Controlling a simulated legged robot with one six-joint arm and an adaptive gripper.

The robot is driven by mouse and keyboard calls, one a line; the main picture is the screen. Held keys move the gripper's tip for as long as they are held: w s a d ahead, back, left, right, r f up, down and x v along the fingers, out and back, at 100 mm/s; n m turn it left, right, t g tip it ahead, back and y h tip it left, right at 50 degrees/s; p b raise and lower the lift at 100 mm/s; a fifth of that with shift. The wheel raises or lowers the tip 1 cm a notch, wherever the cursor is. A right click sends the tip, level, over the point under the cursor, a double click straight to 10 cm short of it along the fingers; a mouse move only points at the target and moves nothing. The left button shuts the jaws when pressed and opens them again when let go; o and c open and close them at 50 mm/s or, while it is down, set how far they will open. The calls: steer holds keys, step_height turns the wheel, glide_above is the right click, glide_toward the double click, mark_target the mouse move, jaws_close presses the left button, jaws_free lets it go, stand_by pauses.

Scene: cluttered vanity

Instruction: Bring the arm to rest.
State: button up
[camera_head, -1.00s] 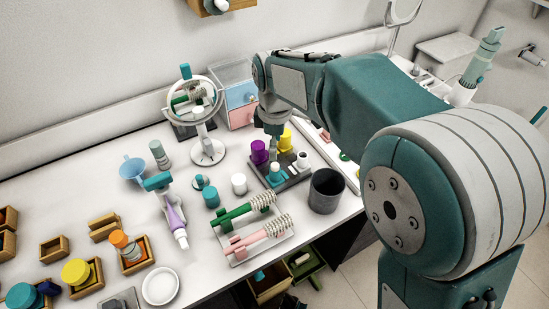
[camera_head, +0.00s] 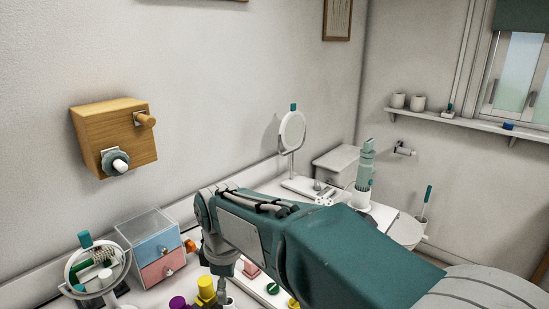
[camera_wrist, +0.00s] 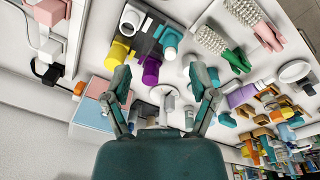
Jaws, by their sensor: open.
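My arm (camera_head: 340,250) reaches from the lower right over the vanity top in the head view, bent down at its far end. My gripper shows in the wrist view (camera_wrist: 161,82) with its two fingers spread apart and nothing between them. In the head view the fingertips are cut off by the lower edge.
A small drawer box (camera_head: 157,252) and a round mirror (camera_head: 97,268) stand left of the arm. A wooden wall box (camera_head: 115,140) hangs above. Brushes (camera_wrist: 218,43) and several small containers crowd the top. Open air lies above the arm.

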steer(key=s+d+r+m+t, duration=0.1)
steer(key=s+d+m, duration=0.4)
steer(key=d, duration=0.3)
steer(key=s+d+m+t, duration=0.2)
steer(key=s+d+m, duration=0.3)
steer(key=d, duration=0.4)
steer(key=s+d+r+m+t, duration=0.1)
steer(key=s+d+m+t, duration=0.1)
steer(key=s+d+m, duration=0.3)
steer(key=d+m, duration=0.2)
steer(key=d, duration=0.2)
steer(key=shift+s+r, duration=0.15)
steer(key=shift+r, duration=0.15)
